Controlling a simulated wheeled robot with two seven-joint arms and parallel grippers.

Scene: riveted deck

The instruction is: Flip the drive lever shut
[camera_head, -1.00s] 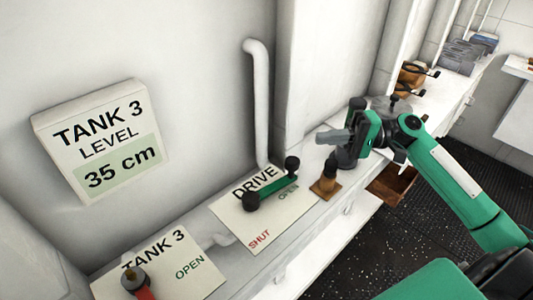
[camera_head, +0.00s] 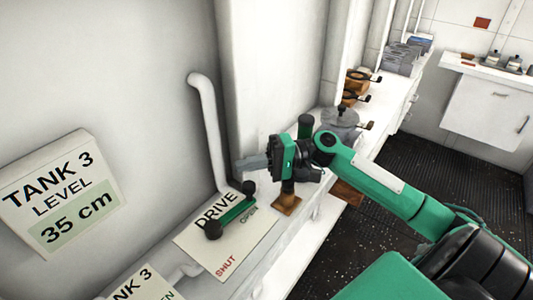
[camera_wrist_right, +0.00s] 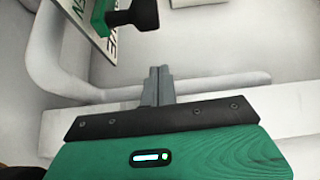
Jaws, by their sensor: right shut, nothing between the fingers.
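The drive lever (camera_head: 236,210) is a green bar with a black knob at each end, on a white DRIVE plate (camera_head: 205,252). Its upper-right end lies near the word OPEN; SHUT is printed lower on the plate. My right gripper (camera_head: 243,164) is shut and empty, its fingers pointing left just above the lever's upper knob in the head view. In the right wrist view the shut fingers (camera_wrist_right: 159,78) point up the picture, and the black knob (camera_wrist_right: 138,14) is beyond them, apart. My left gripper is not in view.
A white pipe (camera_head: 208,130) rises behind the plate. A brown block (camera_head: 287,204) stands on the ledge below my right gripper. A TANK 3 level sign (camera_head: 65,190) hangs at left. Valves with black handles (camera_head: 357,98) line the ledge further back.

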